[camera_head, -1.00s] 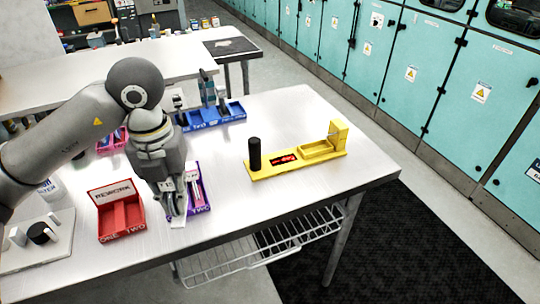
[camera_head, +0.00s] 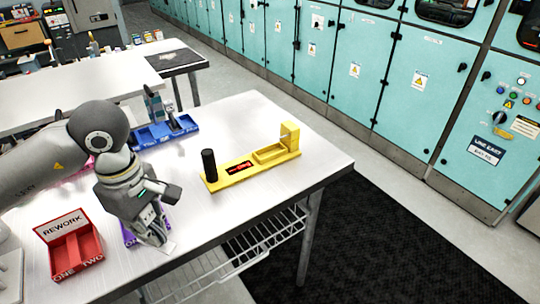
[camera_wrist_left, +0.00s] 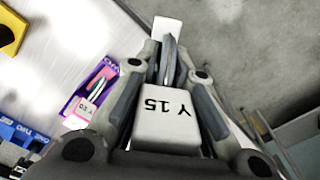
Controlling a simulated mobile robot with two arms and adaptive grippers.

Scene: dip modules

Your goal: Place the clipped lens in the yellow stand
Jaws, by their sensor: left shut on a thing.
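My left gripper (camera_head: 158,232) hangs over the table's front edge, beside the purple tray. In the left wrist view its fingers (camera_wrist_left: 168,62) are shut on a clipped lens, a white block (camera_wrist_left: 166,126) marked "Y 15" with a flat grey and white part sticking out past the fingertips. The yellow stand (camera_head: 216,183) lies to the right on the table, apart from the gripper. It has a black upright cylinder (camera_head: 209,165) at its left end, a red display, a shallow recess and a raised block at its right end. My right gripper is not in view.
The purple tray (camera_head: 129,236) is partly hidden by the gripper; in the left wrist view it holds another labelled piece (camera_wrist_left: 88,105). A red REWORK tray (camera_head: 62,232) stands left, a blue tray (camera_head: 150,136) behind. The tabletop around the stand is clear.

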